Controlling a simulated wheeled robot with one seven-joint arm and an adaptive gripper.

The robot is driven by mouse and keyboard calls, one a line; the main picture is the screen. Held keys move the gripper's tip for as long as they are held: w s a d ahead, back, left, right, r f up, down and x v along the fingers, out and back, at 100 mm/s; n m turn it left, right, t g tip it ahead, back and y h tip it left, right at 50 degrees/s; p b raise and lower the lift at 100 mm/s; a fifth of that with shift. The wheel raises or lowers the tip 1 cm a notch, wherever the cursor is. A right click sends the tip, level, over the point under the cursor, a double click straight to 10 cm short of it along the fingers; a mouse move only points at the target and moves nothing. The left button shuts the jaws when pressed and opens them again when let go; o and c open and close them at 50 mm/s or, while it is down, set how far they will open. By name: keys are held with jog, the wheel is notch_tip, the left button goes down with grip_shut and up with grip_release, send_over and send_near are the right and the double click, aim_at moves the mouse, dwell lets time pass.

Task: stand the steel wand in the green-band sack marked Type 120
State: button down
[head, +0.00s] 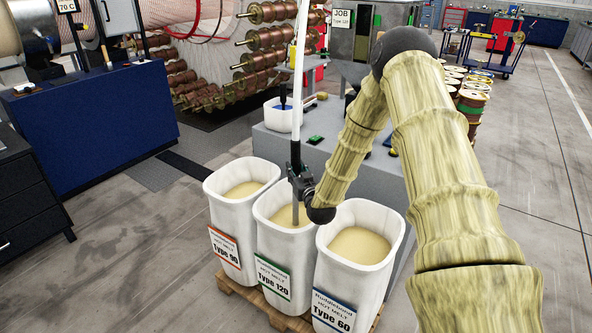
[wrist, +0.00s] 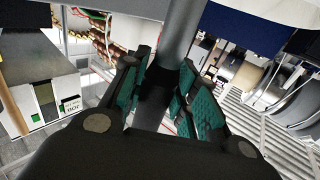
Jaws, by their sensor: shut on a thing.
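The steel wand (head: 300,62) stands nearly upright in my gripper (head: 297,172), with a long part above the jaws and a short part below. In the wrist view the grey wand (wrist: 181,38) passes between the teal finger pads of my shut gripper (wrist: 160,85). The green-band sack marked Type 120 (head: 274,277) is the middle of three white open-topped sacks holding pale granules. The wand's lower part (head: 295,213) shows in front of that sack's granules, within its mouth. I cannot tell whether its tip touches them.
The orange-band Type 90 sack (head: 227,247) stands left and the blue-band Type 60 sack (head: 334,310) right, close by on a wooden pallet (head: 240,290). A grey bench (head: 315,155) is behind, with a white tub (head: 283,115). A JOB Type 120 card (head: 342,20) hangs beyond.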

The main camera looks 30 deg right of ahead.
aim_at(297, 162)
notch_tip(297, 162, down, 8)
jog(key=s+b, duration=0.1)
jog(key=b, duration=0.4)
jog(key=shift+a, duration=0.25)
dwell(0.5)
jog(key=c, duration=1)
grip_release()
jog(key=shift+a, duration=0.1)
jog(key=shift+c, duration=0.2)
jog(key=shift+r, duration=0.2)
jog(key=r, duration=1.2)
jog(key=shift+w+d, duration=0.35)
